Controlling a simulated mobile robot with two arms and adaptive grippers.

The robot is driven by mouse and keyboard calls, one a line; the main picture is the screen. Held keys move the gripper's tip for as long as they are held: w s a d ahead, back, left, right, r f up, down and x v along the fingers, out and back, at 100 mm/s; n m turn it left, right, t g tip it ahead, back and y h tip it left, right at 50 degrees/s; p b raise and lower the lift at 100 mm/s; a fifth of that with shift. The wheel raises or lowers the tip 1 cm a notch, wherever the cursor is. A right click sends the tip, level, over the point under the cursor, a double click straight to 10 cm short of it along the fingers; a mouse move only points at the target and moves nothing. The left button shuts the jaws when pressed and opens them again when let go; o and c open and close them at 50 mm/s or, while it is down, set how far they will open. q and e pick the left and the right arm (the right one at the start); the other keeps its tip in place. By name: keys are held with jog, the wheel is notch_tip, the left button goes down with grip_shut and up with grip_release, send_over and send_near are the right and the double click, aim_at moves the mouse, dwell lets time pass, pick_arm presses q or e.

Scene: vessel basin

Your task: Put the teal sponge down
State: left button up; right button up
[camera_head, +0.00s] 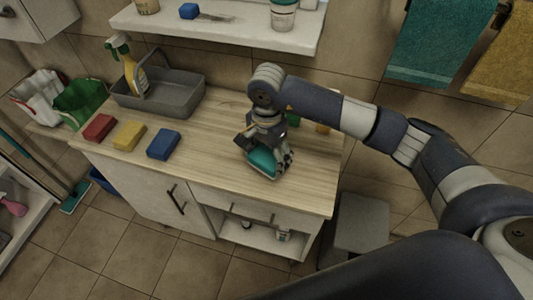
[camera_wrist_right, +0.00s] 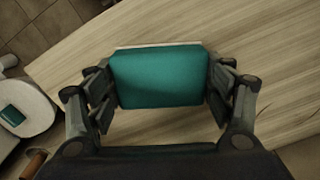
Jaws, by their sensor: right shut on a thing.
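The teal sponge (camera_head: 263,163) is between the fingers of my right gripper (camera_head: 266,156), over the right part of the wooden counter top (camera_head: 220,130). In the right wrist view the sponge (camera_wrist_right: 158,78) sits level between both fingers, and my right gripper (camera_wrist_right: 161,84) is shut on it from two sides. The counter (camera_wrist_right: 265,50) shows below and around it. Whether the sponge touches the counter or hangs just above it, I cannot tell. My left gripper is not in view.
Red (camera_head: 99,128), yellow (camera_head: 129,136) and blue (camera_head: 163,145) sponges lie in a row on the left of the counter. A grey caddy (camera_head: 180,98) with a spray bottle (camera_head: 136,75) stands behind them. Green (camera_head: 293,120) and orange (camera_head: 322,128) items are partly hidden behind my gripper.

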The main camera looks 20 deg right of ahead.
aim_at(267, 158)
jog(key=shift+w+d, duration=0.25)
jog(key=shift+w, duration=0.7)
notch_tip(267, 158, down, 4)
jog(key=shift+r+p, duration=0.2)
jog(key=shift+p, duration=0.9)
jog(key=shift+f, duration=0.1)
jog(key=shift+f+b, duration=0.15)
jog(key=shift+b, duration=0.2)
jog(key=o, duration=0.8)
jog(key=shift+o, duration=0.2)
